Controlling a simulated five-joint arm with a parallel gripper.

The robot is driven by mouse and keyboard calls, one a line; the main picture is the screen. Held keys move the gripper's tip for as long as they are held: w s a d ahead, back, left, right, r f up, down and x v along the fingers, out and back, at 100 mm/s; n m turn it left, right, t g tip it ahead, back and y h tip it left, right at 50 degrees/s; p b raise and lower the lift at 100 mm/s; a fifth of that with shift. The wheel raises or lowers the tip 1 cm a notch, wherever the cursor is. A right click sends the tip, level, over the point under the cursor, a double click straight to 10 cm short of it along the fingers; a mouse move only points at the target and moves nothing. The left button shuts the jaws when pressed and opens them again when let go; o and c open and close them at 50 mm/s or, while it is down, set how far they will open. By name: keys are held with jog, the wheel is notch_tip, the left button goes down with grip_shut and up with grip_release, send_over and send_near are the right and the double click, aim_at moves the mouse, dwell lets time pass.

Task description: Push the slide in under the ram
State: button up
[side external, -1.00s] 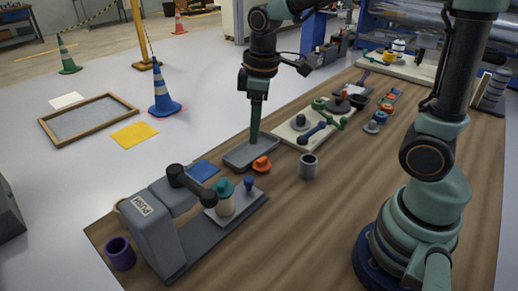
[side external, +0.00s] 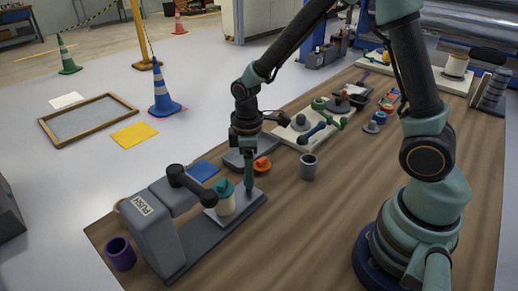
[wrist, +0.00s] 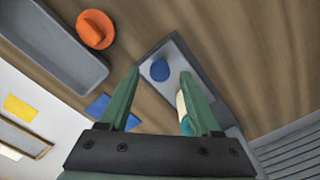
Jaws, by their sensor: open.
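The slide (side external: 213,215) is a light grey plate on the dark base of a grey press (side external: 150,235), in front of the press head. A cream cylinder with a teal cap (side external: 225,200) stands on the slide. My gripper (side external: 248,187) is open and points down over the knob end of the slide. I cannot tell whether the fingers touch the knob.
A grey tray (side external: 236,157) and an orange knobbed piece (side external: 262,165) lie just behind my gripper. A grey cup (side external: 308,167) stands to the right. A purple cup (side external: 120,253) stands left of the press.

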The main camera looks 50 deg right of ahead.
jog(key=shift+f, duration=0.9)
grip_shut()
dwell(0.9)
